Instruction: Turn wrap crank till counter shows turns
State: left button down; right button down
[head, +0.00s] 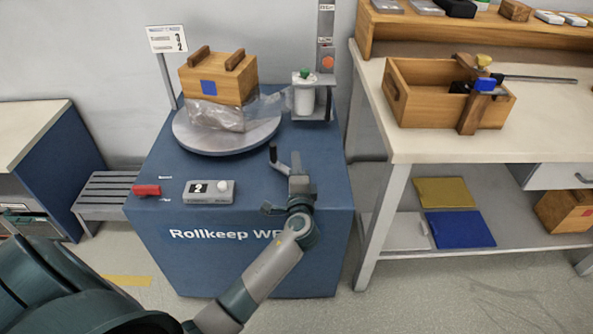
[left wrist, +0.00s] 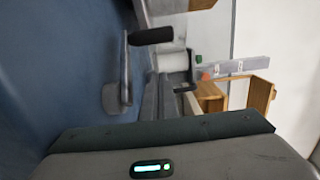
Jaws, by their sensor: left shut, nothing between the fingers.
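The wrap crank shows as a black upright handle (head: 273,155) on a grey arm at the front right of the blue wrapping machine's top. In the left wrist view its black handle (left wrist: 152,36) and grey hub (left wrist: 115,97) stand just left of my fingers. My left gripper (head: 299,183) is shut and empty beside the crank, with the handle outside its fingers; I cannot tell whether it touches the crank arm. The counter (head: 209,198) is a grey box showing 2. The turntable (head: 200,146) carries a wooden crate (head: 217,78) with clear film around its lower part.
A film roll post (head: 326,60) stands behind the crank. A red part (head: 147,190) lies left of the counter. A sign (head: 167,39) stands behind the turntable. A workbench (head: 430,144) with an open wooden box (head: 428,112) is at the right.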

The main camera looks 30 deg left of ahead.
aim_at(282, 167)
pick_arm(q)
jog(key=x, duration=0.4)
jog(key=s, duration=0.1)
jog(key=s+a, duration=0.1)
jog(key=shift+s+a+p, duration=0.35)
jog(key=shift+s+a, duration=0.3)
jog(key=shift+s, duration=0.1)
pick_arm(e)
jog(key=shift+s+d+r+g, duration=0.1)
jog(key=shift+s+d+g, duration=0.2)
jog(key=shift+d, duration=0.15)
pick_arm(q)
jog(key=shift+s+f+n+y, duration=0.1)
jog(key=shift+n+y, duration=0.2)
pick_arm(e)
jog(key=shift+w+a, duration=0.1)
jog(key=shift+w, duration=0.05)
pick_arm(q)
jog(key=shift+g, duration=0.4)
pick_arm(e)
jog(key=shift+w+a, duration=0.15)
